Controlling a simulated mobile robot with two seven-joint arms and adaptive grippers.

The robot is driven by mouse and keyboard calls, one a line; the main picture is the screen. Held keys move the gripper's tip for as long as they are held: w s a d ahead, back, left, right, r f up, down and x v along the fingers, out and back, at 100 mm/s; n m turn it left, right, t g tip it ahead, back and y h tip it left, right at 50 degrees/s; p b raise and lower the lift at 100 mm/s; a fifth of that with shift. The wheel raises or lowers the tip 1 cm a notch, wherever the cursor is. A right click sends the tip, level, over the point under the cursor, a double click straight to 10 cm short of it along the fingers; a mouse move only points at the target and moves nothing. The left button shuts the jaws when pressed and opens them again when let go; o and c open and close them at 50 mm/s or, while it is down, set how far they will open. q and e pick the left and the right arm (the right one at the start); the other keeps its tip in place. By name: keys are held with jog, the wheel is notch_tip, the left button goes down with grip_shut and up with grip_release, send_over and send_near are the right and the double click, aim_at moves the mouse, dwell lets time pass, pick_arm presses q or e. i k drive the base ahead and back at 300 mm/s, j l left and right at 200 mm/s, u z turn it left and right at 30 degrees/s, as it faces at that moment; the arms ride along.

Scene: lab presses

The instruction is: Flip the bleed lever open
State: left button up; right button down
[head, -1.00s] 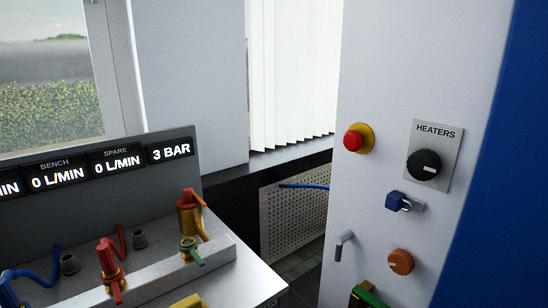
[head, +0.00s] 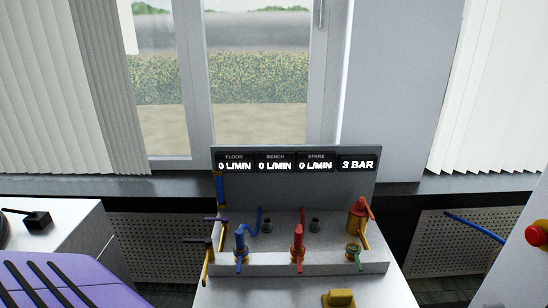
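A grey valve bench (head: 330,269) stands in the middle of the head view, with several small valves on it. At its right end a brass cylinder (head: 356,219) carries a red lever (head: 368,208), and a small valve with a green lever (head: 353,254) sits in front of it. A red-handled valve (head: 298,239) is at the middle and a blue-handled valve (head: 240,242) is to the left. No label shows which lever is the bleed lever. Neither of my grippers is in view.
The display panel (head: 297,190) reads 0 L/MIN for floor, bench and spare, and 3 BAR. A yellow block (head: 339,298) lies in front. A purple object with black bars (head: 50,283) is at lower left. A white cabinet with a red button (head: 537,233) stands at right.

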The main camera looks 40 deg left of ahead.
aim_at(208, 241)
jog(key=u, duration=1.8)
